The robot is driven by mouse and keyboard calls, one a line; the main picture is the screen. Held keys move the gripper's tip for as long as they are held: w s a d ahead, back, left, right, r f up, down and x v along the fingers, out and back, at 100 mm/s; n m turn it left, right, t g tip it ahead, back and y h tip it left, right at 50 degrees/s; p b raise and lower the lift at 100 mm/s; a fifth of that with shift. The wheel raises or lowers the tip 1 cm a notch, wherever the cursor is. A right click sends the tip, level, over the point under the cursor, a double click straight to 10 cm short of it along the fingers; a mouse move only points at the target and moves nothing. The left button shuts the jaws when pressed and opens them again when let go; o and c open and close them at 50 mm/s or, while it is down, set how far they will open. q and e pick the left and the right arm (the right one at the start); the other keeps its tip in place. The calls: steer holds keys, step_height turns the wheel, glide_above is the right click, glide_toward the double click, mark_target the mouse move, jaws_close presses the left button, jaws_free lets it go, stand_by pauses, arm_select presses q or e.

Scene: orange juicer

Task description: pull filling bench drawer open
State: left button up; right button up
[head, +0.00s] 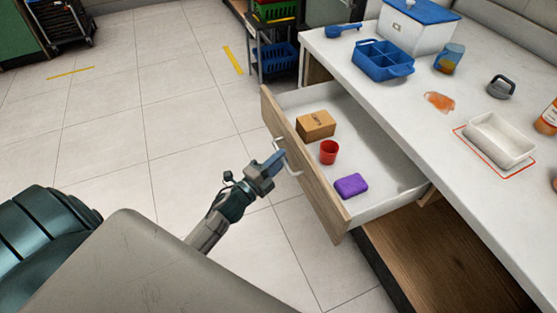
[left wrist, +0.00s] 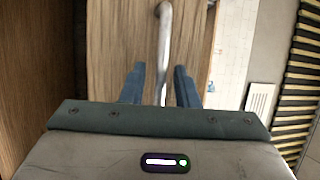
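The filling bench drawer (head: 318,188) stands pulled well out of the bench in the head view, with its wooden front facing my left arm. Its metal handle (head: 292,168) is on the outside of that front. My left gripper (head: 276,161) is at the handle. In the left wrist view, the handle bar (left wrist: 163,45) runs between the two blue fingers of my left gripper (left wrist: 160,85), with a narrow gap on each side, so the fingers look open around it. The wooden drawer front (left wrist: 112,40) fills the background there. My right gripper is not in view.
The drawer holds a brown box (head: 316,125), a red cup (head: 328,152) and a purple block (head: 351,186). The white bench top (head: 440,135) carries a blue tray (head: 383,62), a white dish (head: 494,142) and other items. The tiled floor (head: 170,110) left of the drawer is clear.

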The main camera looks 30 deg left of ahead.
arm_select(q)
steer(key=shift+s, duration=0.1)
